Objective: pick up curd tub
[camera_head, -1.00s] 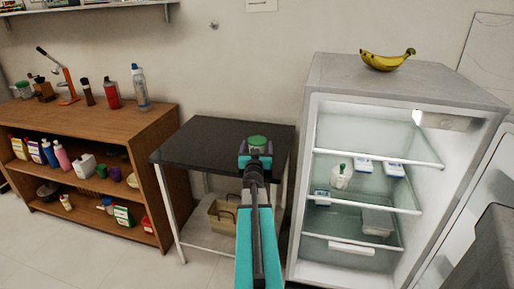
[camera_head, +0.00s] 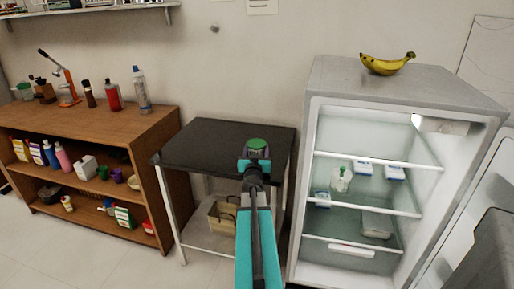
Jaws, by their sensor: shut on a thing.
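The curd tub (camera_head: 257,144) shows as a small round thing with a green top at the end of my arm. My gripper (camera_head: 256,158) is shut on it, with a teal finger part on the near side. Both are in front of the black table top (camera_head: 205,140) near its right end. I cannot tell from this view whether the tub touches the table or is held above it. The arm hides the tub's lower part.
An open fridge (camera_head: 350,110) with several items on its shelves stands at right, bananas (camera_head: 387,64) on top. A wooden shelf unit (camera_head: 95,125) with bottles is at left. A basket (camera_head: 222,217) sits below the table. The table's left part is clear.

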